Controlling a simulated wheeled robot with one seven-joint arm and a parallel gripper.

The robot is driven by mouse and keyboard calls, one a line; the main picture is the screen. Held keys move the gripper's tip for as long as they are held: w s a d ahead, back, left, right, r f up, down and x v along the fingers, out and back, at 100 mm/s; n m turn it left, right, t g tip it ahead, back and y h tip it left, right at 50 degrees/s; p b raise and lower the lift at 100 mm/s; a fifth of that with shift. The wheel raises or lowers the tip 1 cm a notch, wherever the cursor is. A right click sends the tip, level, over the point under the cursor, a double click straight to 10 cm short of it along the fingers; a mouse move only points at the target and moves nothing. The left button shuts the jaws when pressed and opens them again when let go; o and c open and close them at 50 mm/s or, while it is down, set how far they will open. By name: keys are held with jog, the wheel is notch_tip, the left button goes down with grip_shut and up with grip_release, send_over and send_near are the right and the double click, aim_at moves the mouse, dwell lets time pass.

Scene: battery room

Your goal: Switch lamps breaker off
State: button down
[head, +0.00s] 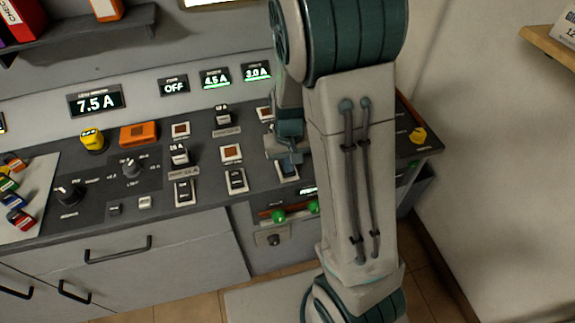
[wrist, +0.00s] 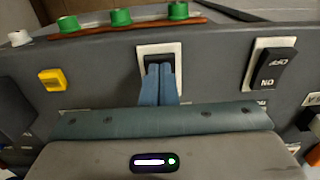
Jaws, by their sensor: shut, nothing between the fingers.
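My gripper (head: 289,160) is shut, with nothing held between its blue fingers. In the wrist view the fingertips (wrist: 160,72) are at a dark rocker switch in a pale frame (wrist: 143,50) and cover much of it. I cannot tell whether they touch it. The same switch (head: 287,173) shows partly below my gripper in the head view. A second rocker (wrist: 269,68), lettered ON and OFF, stands beside it and also shows in the head view (head: 236,180). A third rocker (head: 185,193) is further left. The label naming the lamps breaker is not readable.
Displays read 7.5 A (head: 96,101), OFF (head: 173,86), 4.5 A (head: 215,79) and 3.0 A (head: 256,73). Green knobs (head: 278,216) sit on the console front below. A yellow button (wrist: 52,79) is near my gripper. My arm hides the console's right part.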

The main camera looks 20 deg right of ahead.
notch_tip(320, 180, up, 7)
jog(key=p, duration=0.5)
jog(key=shift+f, duration=0.1)
dwell(0.4)
dwell(0.4)
jog(key=s+r+t, duration=0.3)
jog(key=s+r, duration=1.1)
jog(key=r, duration=0.3)
jog(key=shift+s+t, duration=0.15)
jog(key=shift+t, duration=0.25)
